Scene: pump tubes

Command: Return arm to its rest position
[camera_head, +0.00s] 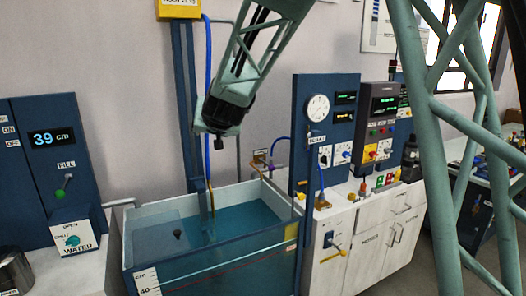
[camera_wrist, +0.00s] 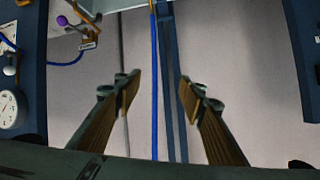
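My arm (camera_head: 262,45) reaches down from the top of the head view. Its dark lower end (camera_head: 228,100) hangs above the back of the water tank, in front of the blue column. In the wrist view my gripper (camera_wrist: 158,92) has its two wood-toned fingers well apart. Nothing is between them; a blue tube (camera_wrist: 154,70) and the column (camera_wrist: 171,60) run behind the gap. The fingers are hard to make out in the head view.
The tank (camera_head: 285,238) holds blue water below my arm. A blue panel with a round gauge (camera_head: 318,108) and a grey control box (camera_head: 381,112) stand to its right. A panel reading 39 cm (camera_head: 52,138) stands left. The air around my arm's end looks clear.

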